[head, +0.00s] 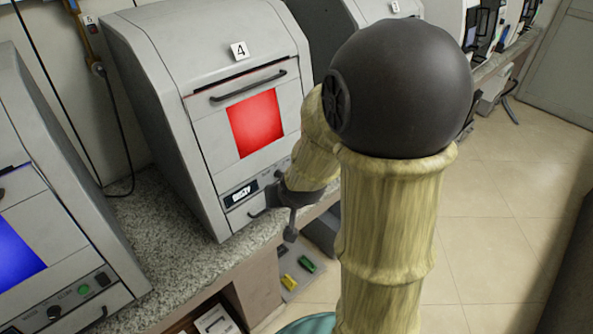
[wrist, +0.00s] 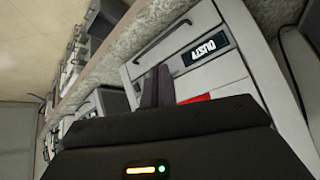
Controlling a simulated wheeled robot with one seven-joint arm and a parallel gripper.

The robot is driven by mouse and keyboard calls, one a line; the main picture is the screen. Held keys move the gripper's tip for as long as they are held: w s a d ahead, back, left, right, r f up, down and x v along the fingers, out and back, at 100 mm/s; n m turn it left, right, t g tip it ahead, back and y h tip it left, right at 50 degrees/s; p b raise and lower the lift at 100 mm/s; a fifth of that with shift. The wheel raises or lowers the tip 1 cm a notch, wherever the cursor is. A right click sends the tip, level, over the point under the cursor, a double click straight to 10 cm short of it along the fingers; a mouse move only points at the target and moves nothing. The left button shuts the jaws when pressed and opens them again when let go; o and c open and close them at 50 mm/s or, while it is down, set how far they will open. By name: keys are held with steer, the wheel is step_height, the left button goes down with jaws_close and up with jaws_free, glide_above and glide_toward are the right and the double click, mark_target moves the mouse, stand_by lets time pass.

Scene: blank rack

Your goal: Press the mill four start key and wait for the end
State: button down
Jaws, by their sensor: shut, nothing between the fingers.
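Mill four (head: 205,75) is a grey cabinet with a label "4", a dark handle and a glowing red window (head: 255,122). Its lit display (head: 241,193) sits low on the front; the small word looks like "BUSY" or "DUST", and I cannot tell which. The display also shows in the wrist view (wrist: 208,48). My gripper (head: 272,196) is at the front panel just right of the display in the head view. Its dark fingers (wrist: 156,86) are together and empty, pointing at the panel. Whether they touch it I cannot tell. The start key is hidden behind my gripper and arm.
Another mill (head: 50,200) with a blue window and a green button (head: 83,291) stands at the left. More machines stand along the speckled counter (head: 165,215) to the right. A drawer handle (head: 258,213) is below the display. The tiled floor (head: 500,240) at right is clear.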

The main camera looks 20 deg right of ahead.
steer(key=w+d+f+m+t+h+b, duration=0.3)
steer(key=w+d+f+m+t+b, duration=0.1)
steer(key=d, duration=0.4)
steer(key=w+d+f+m+t+h+b, duration=0.4)
steer(key=w+d+b, duration=0.3)
steer(key=b, duration=0.2)
steer(key=shift+w+d+f+t, duration=0.2)
steer(key=shift+d+f+t, duration=0.25)
steer(key=shift+t, duration=0.35)
steer(key=shift+w+a+f, duration=0.1)
steer(key=shift+w+a+f, duration=0.3)
steer(key=shift+w+a, duration=0.15)
steer(key=shift+w, duration=0.85)
steer(key=shift+w+a+f, duration=0.35)
steer(key=shift+w+a, duration=0.15)
steer(key=shift+w, duration=0.85)
steer(key=shift+w+a+f, duration=0.3)
steer(key=shift+w+a, duration=0.15)
steer(key=shift+w, duration=0.85)
steer(key=shift+w+a+b, duration=0.15)
steer(key=shift+w+b, duration=0.25)
